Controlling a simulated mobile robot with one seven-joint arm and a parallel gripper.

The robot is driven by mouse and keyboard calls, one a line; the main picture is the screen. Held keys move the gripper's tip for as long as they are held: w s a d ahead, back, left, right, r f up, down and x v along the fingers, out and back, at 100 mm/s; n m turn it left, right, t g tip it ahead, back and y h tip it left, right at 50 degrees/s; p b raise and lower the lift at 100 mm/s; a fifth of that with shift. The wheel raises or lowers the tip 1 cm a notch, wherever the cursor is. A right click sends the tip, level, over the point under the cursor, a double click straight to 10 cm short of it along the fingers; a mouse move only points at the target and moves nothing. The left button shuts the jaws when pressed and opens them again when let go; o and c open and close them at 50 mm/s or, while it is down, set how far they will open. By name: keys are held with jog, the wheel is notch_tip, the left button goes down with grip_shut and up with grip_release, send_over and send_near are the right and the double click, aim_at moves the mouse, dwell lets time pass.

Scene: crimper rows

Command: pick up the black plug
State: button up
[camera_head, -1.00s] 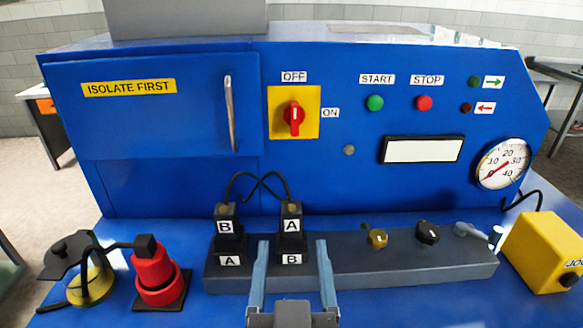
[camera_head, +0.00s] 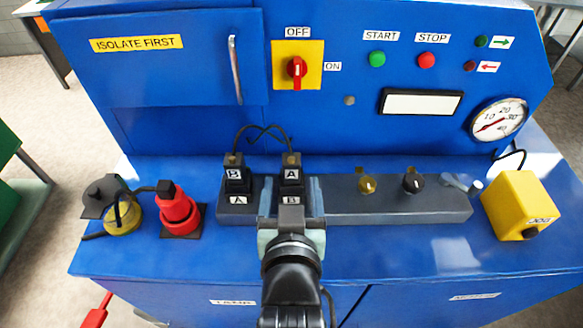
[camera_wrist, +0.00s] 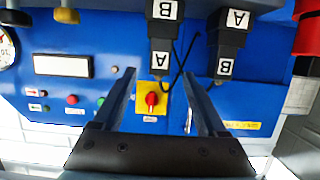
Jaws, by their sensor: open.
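The left plug (camera_head: 236,176) is labelled B over a socket marked A; the right plug (camera_head: 291,174) is labelled A over a socket marked B. My gripper (camera_head: 291,183) is open, its fingers on either side of the right plug in the head view. In the wrist view, which is upside down, the right plug (camera_wrist: 161,43) appears between and beyond the fingertips (camera_wrist: 160,74). The left plug (camera_wrist: 224,52) appears outside them. I see no contact; the depth is unclear.
On the strip (camera_head: 340,208) are a brass knob (camera_head: 367,184), a black knob (camera_head: 412,183) and a grey lever (camera_head: 460,184). A red connector (camera_head: 177,210) and yellow item (camera_head: 124,215) stand left, a yellow box (camera_head: 518,205) right. The blue panel (camera_head: 200,130) rises behind.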

aim_at(291, 170)
jog(key=shift+p+x, duration=1.1)
jog(key=shift+x, duration=2.5)
grip_shut()
